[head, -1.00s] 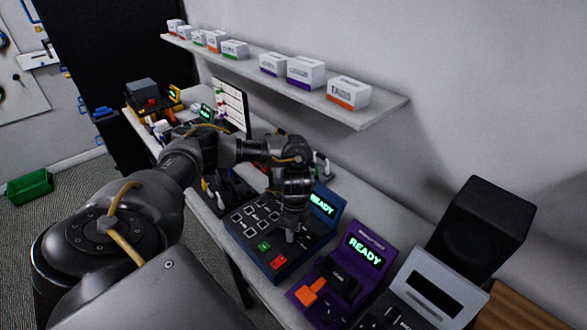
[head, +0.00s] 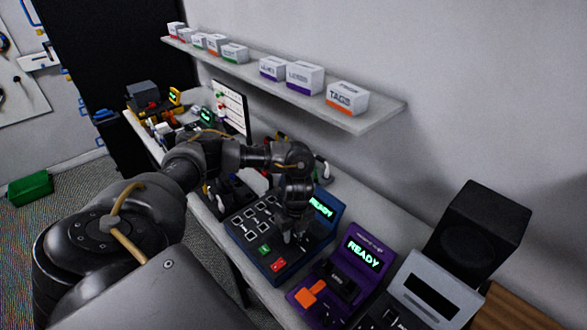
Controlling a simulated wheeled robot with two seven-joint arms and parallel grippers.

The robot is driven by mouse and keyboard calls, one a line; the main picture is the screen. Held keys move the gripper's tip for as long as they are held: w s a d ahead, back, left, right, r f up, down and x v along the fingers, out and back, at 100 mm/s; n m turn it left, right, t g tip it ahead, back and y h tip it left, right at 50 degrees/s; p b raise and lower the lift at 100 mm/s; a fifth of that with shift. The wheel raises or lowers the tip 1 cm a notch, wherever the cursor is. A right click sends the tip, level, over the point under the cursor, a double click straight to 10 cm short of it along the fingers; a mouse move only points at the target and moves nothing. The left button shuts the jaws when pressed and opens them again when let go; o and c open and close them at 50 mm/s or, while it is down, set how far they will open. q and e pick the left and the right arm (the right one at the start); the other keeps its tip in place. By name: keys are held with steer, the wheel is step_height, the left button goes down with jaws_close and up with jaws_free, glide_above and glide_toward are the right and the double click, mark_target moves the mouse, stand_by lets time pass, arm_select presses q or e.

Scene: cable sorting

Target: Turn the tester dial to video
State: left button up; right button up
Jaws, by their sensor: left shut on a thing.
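The blue tester (head: 276,263) stands on the bench, with rows of outlined keys on its sloped top and a green and a red button at its front. Its screen (head: 321,207) glows green with READY, partly covered by my gripper. My left gripper (head: 291,236) points down onto the right part of the tester's top. It is shut on the dial, which the fingers and wrist hide, so its pointer and setting cannot be read. My right gripper is not in view.
A purple device (head: 341,275) with a READY screen and orange lever stands right of the tester, then a grey device (head: 437,290) and a black box (head: 480,232). A wall shelf (head: 375,118) with labelled boxes runs above. Cables and small devices crowd the bench's far end.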

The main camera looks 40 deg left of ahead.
mark_target(295, 235)
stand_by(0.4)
arm_select(q)
steer(key=o, duration=1)
steer(key=shift+c, duration=0.2)
step_height(295, 235, up, 11)
steer(key=p, duration=0.1)
steer(key=shift+w, duration=0.3)
steer(key=shift+d+f, duration=0.1)
steer(key=shift+f, duration=0.05)
